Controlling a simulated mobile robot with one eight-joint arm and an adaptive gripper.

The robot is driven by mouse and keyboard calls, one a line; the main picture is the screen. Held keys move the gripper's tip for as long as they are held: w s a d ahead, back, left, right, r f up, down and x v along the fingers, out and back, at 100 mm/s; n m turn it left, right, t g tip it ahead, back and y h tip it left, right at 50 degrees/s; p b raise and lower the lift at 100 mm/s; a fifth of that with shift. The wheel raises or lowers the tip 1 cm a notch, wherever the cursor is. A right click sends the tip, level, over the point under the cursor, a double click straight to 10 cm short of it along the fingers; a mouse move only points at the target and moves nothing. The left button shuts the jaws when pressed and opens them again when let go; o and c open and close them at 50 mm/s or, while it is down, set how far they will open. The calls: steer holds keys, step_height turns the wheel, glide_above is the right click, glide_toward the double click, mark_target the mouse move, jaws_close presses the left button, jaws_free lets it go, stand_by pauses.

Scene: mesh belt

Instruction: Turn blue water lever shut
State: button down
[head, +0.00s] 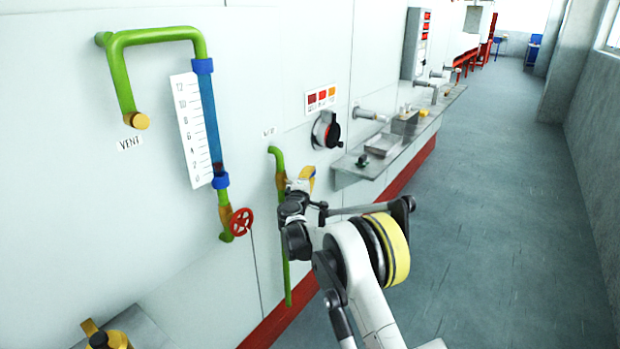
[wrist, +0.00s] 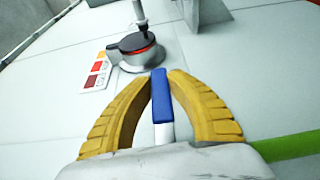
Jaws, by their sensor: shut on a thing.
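The blue water lever (wrist: 161,98) has a blue grip and a pale stem in the wrist view. It stands between the two yellow fingers of my gripper (wrist: 161,82), which is shut on it. In the head view my gripper (head: 300,183) is at the wall beside a thin green pipe (head: 276,155). There the gripper and wrist hide the lever's blue grip. I cannot tell the lever's exact angle to the pipe.
A black rotary switch (head: 327,130) sits on the wall just beyond. A red handwheel (head: 241,222) is on the gauge pipe to the left. A metal shelf (head: 352,172) juts out beyond my gripper. The grey floor (head: 500,200) at right is clear.

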steer(key=c, duration=1.3)
jaws_free()
steer(key=shift+d, duration=0.1)
steer(key=shift+o, duration=0.2)
steer(key=v, duration=1.2)
